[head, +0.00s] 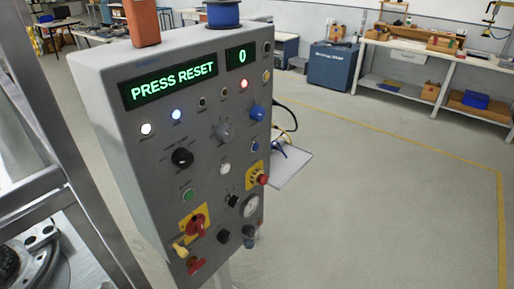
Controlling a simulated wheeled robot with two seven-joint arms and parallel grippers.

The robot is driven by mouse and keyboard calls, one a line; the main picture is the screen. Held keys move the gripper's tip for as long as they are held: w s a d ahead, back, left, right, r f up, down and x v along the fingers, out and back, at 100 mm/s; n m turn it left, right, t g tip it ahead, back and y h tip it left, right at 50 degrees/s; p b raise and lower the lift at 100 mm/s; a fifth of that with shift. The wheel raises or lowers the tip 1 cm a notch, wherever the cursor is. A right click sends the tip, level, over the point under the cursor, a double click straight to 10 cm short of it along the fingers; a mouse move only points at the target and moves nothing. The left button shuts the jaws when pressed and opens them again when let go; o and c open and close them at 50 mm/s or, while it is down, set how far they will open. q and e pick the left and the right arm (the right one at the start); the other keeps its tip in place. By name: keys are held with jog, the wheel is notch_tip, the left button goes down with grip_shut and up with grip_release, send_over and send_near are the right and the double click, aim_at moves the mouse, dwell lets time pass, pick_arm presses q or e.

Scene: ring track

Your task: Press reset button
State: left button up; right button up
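A grey control panel (125,160) stands at the left centre of the head view, turned at an angle. Its green display (170,84) reads "PRESS RESET", and a smaller display (242,57) reads "0". Lower down are a blue button (255,146), a white button (225,169) and a green button (188,195). The small labels are too blurred to tell which button is reset. Neither of my grippers is in view.
Metal framing (75,185) stands close on the left. Open floor (380,190) lies right, with a workbench (425,70) behind.

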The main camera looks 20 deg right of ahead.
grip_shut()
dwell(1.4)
